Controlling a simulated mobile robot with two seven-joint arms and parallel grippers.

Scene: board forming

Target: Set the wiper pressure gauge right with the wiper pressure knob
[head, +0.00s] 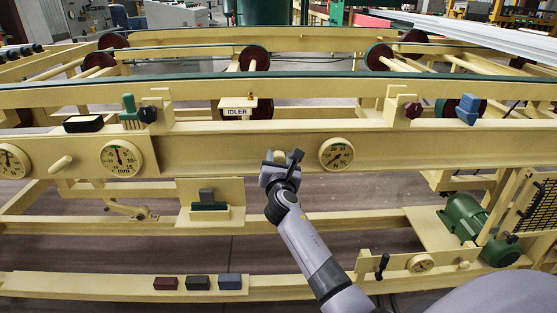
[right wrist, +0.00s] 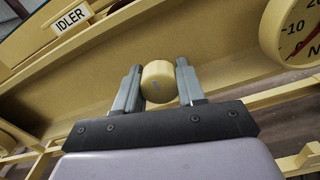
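A round cream gauge (head: 336,153), marked N in the right wrist view (right wrist: 302,30), sits on the beam right of a cream knob (head: 279,155). Its thin red needle points toward the lower left; the exact reading is too small to tell. No wiper pressure label is legible. My right gripper (head: 280,163) is at this knob. In the right wrist view the round knob (right wrist: 158,83) lies between the two fingers (right wrist: 160,85), which appear to touch it on both sides. My left gripper is not in view.
Other gauges (head: 122,158) and a knob (head: 61,164) are at the left. A small gauge (head: 420,263) and green motor (head: 464,216) are lower right. Coloured blocks (head: 198,283) lie on the lower rail.

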